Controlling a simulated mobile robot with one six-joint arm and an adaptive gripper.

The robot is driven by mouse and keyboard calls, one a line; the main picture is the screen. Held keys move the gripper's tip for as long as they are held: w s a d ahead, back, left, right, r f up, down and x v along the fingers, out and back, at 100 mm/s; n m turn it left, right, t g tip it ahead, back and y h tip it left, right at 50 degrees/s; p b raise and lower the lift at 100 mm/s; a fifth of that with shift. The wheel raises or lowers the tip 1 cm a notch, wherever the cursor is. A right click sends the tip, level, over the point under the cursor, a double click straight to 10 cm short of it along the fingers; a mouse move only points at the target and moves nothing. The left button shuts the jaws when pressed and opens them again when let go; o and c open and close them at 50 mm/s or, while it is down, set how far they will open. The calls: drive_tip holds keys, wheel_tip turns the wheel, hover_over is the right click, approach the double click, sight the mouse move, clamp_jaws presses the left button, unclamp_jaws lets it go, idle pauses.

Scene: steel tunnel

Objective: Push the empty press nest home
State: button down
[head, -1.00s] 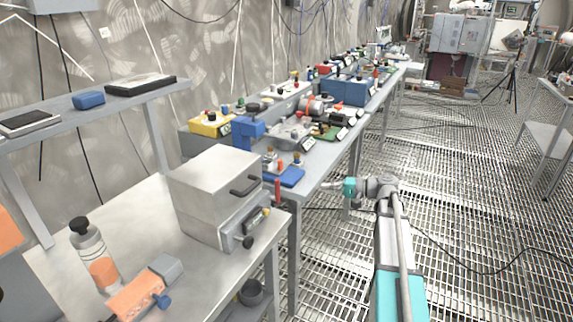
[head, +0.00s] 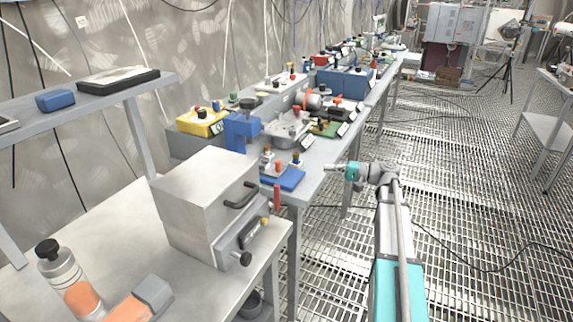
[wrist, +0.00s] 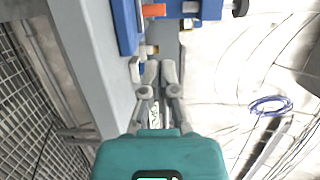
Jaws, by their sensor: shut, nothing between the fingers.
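A blue press-like fixture (head: 241,131) stands on the grey bench beyond the metal box. A blue plate (head: 284,178) with upright brass and red-orange pegs lies nearer the bench's front edge. I cannot tell for sure which part is the press nest. My gripper (head: 328,167) is at the bench's front edge, right of the blue plate and apart from it. In the wrist view, my gripper (wrist: 160,72) is shut and empty, its fingertips below a blue plate (wrist: 126,25) and an orange-red peg (wrist: 153,10). A blue body with a black knob (wrist: 240,8) shows at the top.
A steel box with a handle (head: 208,195) stands on the near bench. A yellow control box (head: 201,122) and several devices line the far bench (head: 318,172). A bottle (head: 66,275) stands front left. The grated floor to the right is mostly open, with a cable across it.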

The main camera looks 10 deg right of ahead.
sight(287, 174)
drive_tip(key=x, duration=1.4)
drive_tip(key=shift+w, duration=0.1)
idle(0.5)
